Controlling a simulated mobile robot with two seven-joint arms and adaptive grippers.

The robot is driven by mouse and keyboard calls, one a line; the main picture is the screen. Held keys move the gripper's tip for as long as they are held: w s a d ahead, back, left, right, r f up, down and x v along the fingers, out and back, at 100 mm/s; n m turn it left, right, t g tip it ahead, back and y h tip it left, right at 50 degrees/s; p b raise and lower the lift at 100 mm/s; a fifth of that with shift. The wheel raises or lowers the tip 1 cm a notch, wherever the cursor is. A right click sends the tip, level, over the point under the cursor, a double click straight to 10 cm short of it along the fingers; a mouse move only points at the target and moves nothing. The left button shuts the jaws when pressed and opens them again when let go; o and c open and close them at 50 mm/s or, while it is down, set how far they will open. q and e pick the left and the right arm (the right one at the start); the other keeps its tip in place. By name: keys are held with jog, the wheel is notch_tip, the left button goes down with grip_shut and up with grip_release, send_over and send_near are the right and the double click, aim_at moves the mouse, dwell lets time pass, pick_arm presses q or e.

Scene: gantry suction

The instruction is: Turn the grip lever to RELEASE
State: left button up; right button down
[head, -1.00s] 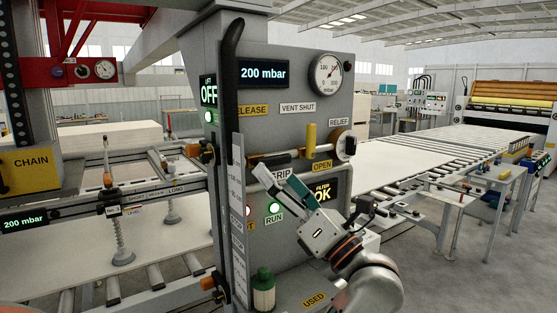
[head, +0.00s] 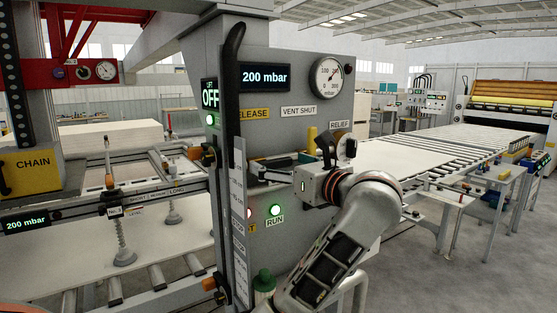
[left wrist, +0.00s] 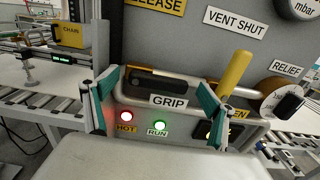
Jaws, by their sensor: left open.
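The grip lever is a black bar (left wrist: 158,81) lying nearly level on the grey panel, just above the GRIP label (left wrist: 169,101) in the left wrist view. The RELEASE label (left wrist: 157,5), partly cut off, is above it; it also shows in the head view (head: 253,113). My left gripper (head: 268,174) is at the panel front in the head view and hides the GRIP label there. In the left wrist view its teal-padded fingers (left wrist: 160,88) are open, one on each side of the lever, with nothing held. Contact with the lever cannot be told. My right gripper is not in view.
A yellow handle (left wrist: 235,73) stands close beside the right finger, with the RELIEF knob (left wrist: 281,98) further right. Lit HOT (left wrist: 127,116) and RUN (left wrist: 159,125) lamps sit below. A tall black handle (head: 231,85) runs along the panel's left edge.

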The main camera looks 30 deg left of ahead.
pick_arm(q)
jog(key=shift+w+a, duration=0.25)
jog(key=shift+a, duration=0.25)
pick_arm(e)
jog(key=shift+d+f, duration=0.2)
jog(key=shift+d, duration=0.15)
pick_arm(q)
jog(key=c, duration=1.6)
pick_arm(e)
jog(key=shift+s+a, duration=0.1)
jog(key=shift+a, duration=0.1)
